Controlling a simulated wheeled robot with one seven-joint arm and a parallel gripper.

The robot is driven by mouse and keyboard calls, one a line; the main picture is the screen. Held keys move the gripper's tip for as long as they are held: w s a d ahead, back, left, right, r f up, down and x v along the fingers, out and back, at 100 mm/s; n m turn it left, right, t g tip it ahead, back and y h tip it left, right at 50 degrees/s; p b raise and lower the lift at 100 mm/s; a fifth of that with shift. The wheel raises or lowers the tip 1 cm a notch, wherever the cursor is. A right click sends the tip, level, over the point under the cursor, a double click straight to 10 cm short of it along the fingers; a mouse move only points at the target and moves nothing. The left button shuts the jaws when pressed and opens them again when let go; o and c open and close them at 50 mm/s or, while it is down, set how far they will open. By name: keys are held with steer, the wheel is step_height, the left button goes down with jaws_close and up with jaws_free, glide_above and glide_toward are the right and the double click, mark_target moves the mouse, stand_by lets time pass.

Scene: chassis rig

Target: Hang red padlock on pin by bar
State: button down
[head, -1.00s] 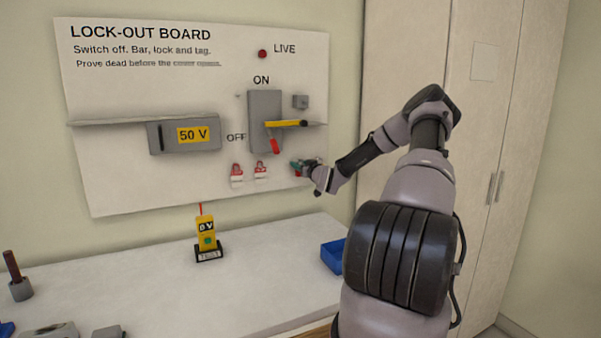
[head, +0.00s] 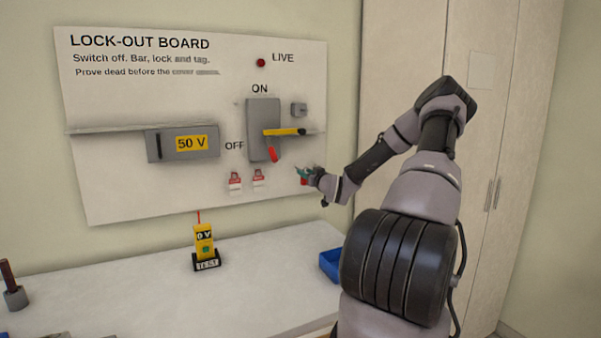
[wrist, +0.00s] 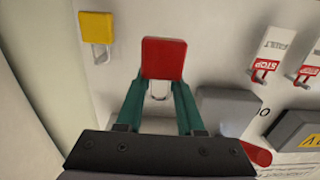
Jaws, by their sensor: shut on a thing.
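My gripper (head: 306,173) is in front of the lower right of the board. In the wrist view its green fingers (wrist: 160,102) are shut on the red padlock (wrist: 163,58). The padlock's pale shackle (wrist: 158,90) shows between the fingers. In the head view the red padlock (head: 304,182) is small and partly covered by the fingers. It is held below and to the right of the yellow bar (head: 286,132), apart from it. The bar crosses the grey switch box (head: 262,115). I cannot make out the pin clearly.
A yellow padlock (wrist: 96,28) hangs on the board in the wrist view. Red-and-white tags (head: 235,183) hang left of my gripper. A red switch handle (head: 272,154) juts out above. A tester (head: 204,243) and a blue bin (head: 331,264) stand on the bench.

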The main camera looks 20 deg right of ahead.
steer(key=s, duration=1.1)
glide_toward(295, 168)
steer(key=shift+w+f, duration=0.1)
steer(key=shift+w, duration=3.4)
steer(key=s, duration=0.8)
steer(key=shift+s+d+r, duration=0.2)
steer(key=shift+s+d, duration=0.05)
steer(key=shift+s, duration=0.1)
steer(key=shift+s, duration=0.1)
stand_by(0.4)
steer(key=shift+r, duration=0.1)
